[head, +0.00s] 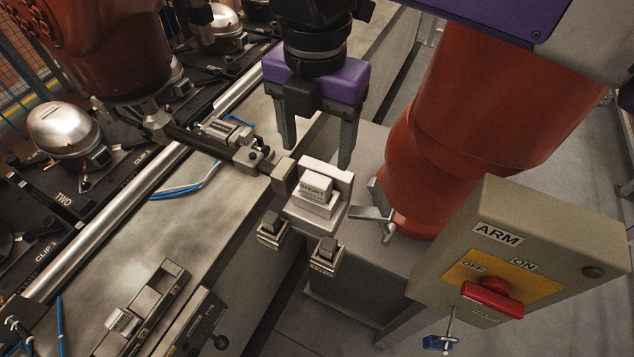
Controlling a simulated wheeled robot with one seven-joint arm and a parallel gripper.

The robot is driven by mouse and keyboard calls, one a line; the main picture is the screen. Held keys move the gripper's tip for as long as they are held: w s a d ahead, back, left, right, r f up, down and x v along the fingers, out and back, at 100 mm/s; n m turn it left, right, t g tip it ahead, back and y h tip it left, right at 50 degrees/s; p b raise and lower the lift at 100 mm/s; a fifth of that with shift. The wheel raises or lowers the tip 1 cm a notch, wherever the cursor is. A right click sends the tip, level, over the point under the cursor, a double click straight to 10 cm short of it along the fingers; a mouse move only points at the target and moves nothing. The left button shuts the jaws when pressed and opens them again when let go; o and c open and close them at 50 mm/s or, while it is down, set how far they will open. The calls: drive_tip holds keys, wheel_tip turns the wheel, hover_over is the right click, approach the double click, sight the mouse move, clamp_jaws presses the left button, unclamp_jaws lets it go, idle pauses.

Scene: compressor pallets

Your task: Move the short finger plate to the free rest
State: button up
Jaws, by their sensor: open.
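A pale block with a label that seems to read SHORT (316,187) sits on a light metal bracket (341,180) near the centre. I take it for the short finger plate. My gripper (316,158) hangs from a purple body just above and behind the bracket, its two grey fingers apart and pointing down. Nothing shows between them. Two small holders with dark tops, one at the left (271,229) and one at the right (324,257), stand out in front of the bracket. The right one has a label too small to read. I cannot tell which rest is free.
A slotted metal fixture (150,300) lies on the bench at lower left. A dark clamp bar (215,145) reaches towards the bracket. An ARM switch box (520,250) with a red handle stands at right, beside an orange robot base (425,150). Compressors (65,132) stand at left.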

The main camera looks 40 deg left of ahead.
sight(316, 179)
drive_tip(key=shift+f, duration=0.15)
drive_tip(key=shift+f+b, duration=2.75)
drive_tip(key=shift+f, duration=1.7)
clamp_jaws()
drive_tip(key=shift+r, duration=0.1)
drive_tip(key=shift+r+p, duration=1.45)
drive_tip(key=shift+r, duration=1.55)
